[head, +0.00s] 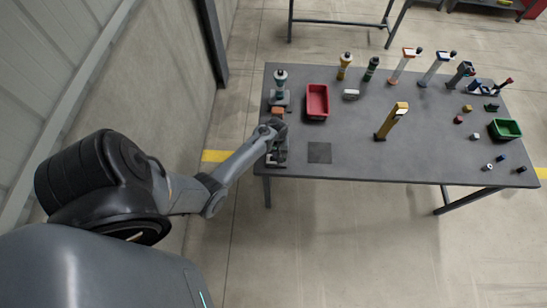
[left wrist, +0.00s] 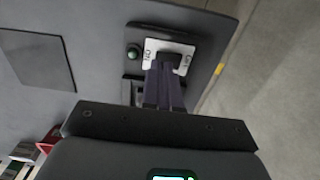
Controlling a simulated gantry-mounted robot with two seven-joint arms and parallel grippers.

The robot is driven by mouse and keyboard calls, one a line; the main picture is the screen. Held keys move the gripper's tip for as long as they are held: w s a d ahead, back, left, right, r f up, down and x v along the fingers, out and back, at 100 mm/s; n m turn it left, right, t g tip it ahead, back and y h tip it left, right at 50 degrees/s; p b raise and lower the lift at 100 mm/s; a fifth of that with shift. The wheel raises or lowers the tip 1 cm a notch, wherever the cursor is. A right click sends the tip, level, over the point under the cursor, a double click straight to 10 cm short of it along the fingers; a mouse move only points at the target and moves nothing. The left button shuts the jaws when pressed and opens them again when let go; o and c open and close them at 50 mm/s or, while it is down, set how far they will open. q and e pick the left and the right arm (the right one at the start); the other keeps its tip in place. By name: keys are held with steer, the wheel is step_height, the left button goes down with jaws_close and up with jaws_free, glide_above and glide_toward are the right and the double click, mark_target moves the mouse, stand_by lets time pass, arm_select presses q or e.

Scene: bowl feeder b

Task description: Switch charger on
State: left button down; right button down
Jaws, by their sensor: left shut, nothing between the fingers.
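The charger (head: 277,158) is a dark unit at the left front corner of the grey table, partly hidden by my left arm in the head view. In the left wrist view its dark panel (left wrist: 205,25) carries a white label plate with upside-down lettering, a black switch (left wrist: 171,57) and a round green lamp (left wrist: 133,53). The lettering seems to read ON at left and OFF at right. My left gripper (left wrist: 164,72) is shut and empty, its fingertips at the near edge of the switch plate. I cannot tell whether they touch the switch.
A dark square pad (head: 319,153) lies right of the charger. A red bin (head: 317,101) and a small white item (head: 351,95) are farther back. A yellow-topped tool (head: 392,121) stands mid-table. A green bin (head: 505,129) and several small parts are at right. The front middle is clear.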

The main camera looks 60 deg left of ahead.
arm_select(q)
steer(key=shift+f+b, duration=0.65)
steer(key=shift+f, duration=0.3)
stand_by(0.7)
step_height(320, 180, up, 7)
steer(key=p, duration=0.8)
stand_by(0.3)
stand_by(0.3)
